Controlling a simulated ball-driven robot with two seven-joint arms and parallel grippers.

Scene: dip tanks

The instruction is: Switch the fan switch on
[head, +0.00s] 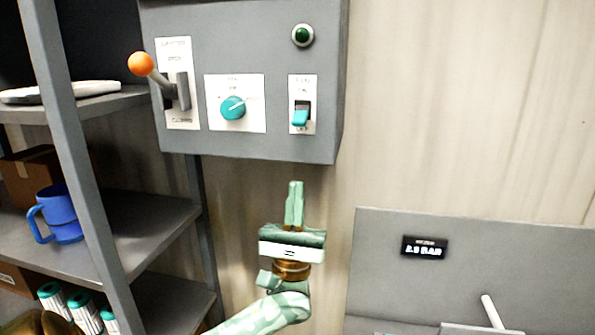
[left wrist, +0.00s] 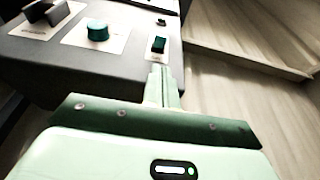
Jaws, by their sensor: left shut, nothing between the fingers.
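The fan switch (head: 300,116) is a small teal rocker or toggle on a white label plate, at the lower right of a grey control box (head: 270,145). It also shows in the left wrist view (left wrist: 158,44), just beyond my fingertips. Its lower part sticks out in the head view. A dark green round lamp (head: 302,35) sits above it. My left gripper (head: 295,184) is shut and empty, pointing up, below the box and under the switch, apart from it in the head view. My right gripper is not in view.
Left of the switch are a teal knob (head: 233,107) and a lever with an orange ball (head: 141,63). A shelf rack (head: 125,235) with a blue mug (head: 62,215) stands at left. A grey panel with a display (head: 424,247) is at lower right.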

